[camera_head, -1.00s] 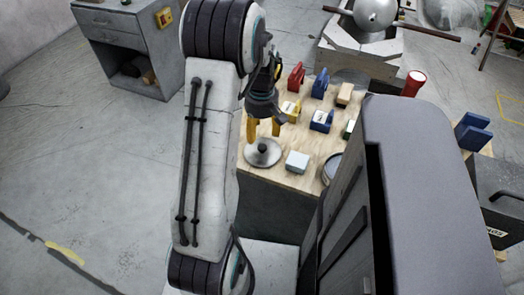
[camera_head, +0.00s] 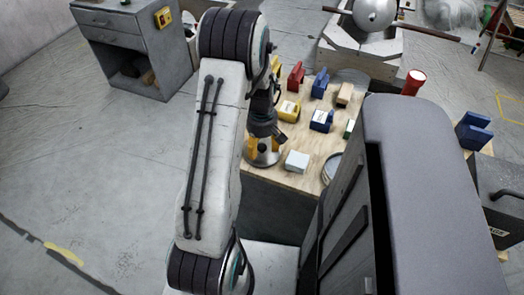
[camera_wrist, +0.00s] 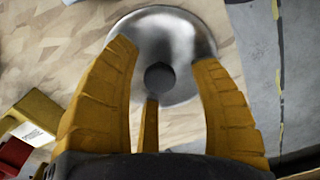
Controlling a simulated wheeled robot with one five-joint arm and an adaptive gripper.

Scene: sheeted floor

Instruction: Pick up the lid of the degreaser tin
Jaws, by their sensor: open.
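A round silver lid (camera_wrist: 188,42) with a dark knob (camera_wrist: 159,77) lies on the wooden table top. In the head view the lid (camera_head: 262,162) is at the table's near left corner, mostly hidden behind my gripper. My gripper (camera_wrist: 162,62) has yellow fingers and is open. In the wrist view its fingers stand apart on either side of the knob, with a third yellow finger just below it. In the head view my gripper (camera_head: 262,146) is right over the lid. I cannot tell whether the fingers touch it. A round tin (camera_head: 332,168) stands at the table's right edge, partly hidden.
A pale box (camera_head: 297,161) stands just right of the lid. Yellow (camera_head: 289,111), blue (camera_head: 321,120) and red (camera_head: 296,76) items and a wooden block (camera_head: 344,94) stand farther back on the table (camera_head: 312,142). Open floor lies to the left.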

